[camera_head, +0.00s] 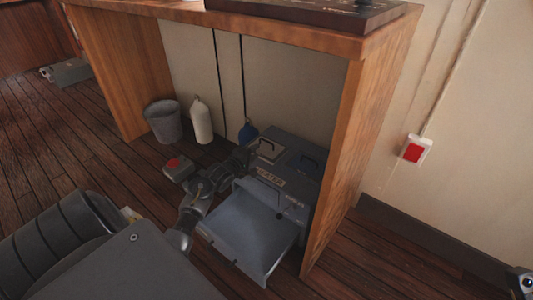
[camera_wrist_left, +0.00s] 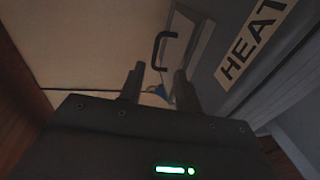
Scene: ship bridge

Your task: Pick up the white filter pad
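I cannot make out a white filter pad in either view. A grey-blue heater box (camera_head: 297,160) stands under the wooden desk, with a lettered label on its front. A wide grey tray or drawer (camera_head: 250,232) sticks out from its front, and its bare surface shows no pad. My left gripper (camera_head: 250,150) is at the heater's upper left side. In the left wrist view its two fingers (camera_wrist_left: 158,75) are apart with nothing between them. A dark handle (camera_wrist_left: 163,48) on the heater's lid shows beyond the fingertips.
A grey bin (camera_head: 163,121), a white bottle-like float (camera_head: 202,121) and a blue one (camera_head: 247,132) stand under the desk (camera_head: 352,130). A small grey box with a red button (camera_head: 178,168) lies on the floor. The desk's right side panel stands close beside the heater.

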